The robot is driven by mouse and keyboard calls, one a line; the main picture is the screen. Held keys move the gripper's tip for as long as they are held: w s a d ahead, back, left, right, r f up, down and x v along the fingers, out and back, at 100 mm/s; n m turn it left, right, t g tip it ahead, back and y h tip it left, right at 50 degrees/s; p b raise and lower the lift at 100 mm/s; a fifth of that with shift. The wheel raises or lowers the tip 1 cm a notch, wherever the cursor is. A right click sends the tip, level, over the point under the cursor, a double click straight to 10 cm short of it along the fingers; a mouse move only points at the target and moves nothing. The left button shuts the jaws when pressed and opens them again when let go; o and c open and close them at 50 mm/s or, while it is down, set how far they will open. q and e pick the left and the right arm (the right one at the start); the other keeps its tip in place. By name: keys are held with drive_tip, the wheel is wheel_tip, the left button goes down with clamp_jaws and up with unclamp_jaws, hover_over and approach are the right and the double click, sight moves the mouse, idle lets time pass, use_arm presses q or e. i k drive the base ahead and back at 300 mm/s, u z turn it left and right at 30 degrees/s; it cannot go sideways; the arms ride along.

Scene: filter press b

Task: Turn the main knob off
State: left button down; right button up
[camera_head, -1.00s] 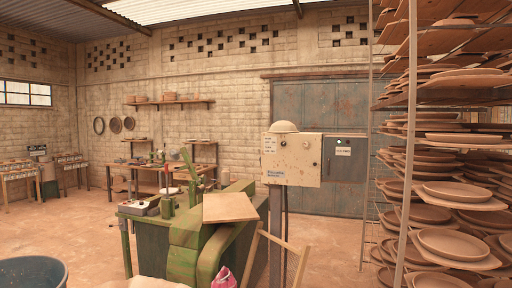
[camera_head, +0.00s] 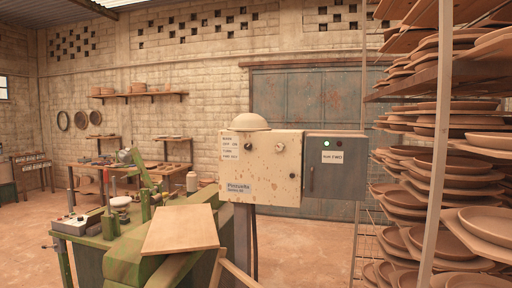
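A cream control box (camera_head: 262,170) with a rounded cap on top stands on a post near the middle of the head view. Two small knobs show on its face, a left knob (camera_head: 248,146) and a right knob (camera_head: 279,148). A label with lines of text is to their left, too small to read surely. A grey box (camera_head: 335,167) with a lit green light (camera_head: 327,143) and a dark button is attached on its right. Which knob is the main one, and how it is set, I cannot tell. Neither of my grippers is in view.
A green machine (camera_head: 130,262) with a wooden board (camera_head: 181,229) on it stands in front, left of the post. A tall rack (camera_head: 436,170) of clay plates fills the right side. Open floor (camera_head: 308,245) shows between post and rack.

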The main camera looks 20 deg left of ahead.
sight(248, 146)
drive_tip(key=i, duration=1.4)
drive_tip(key=u, duration=1.55)
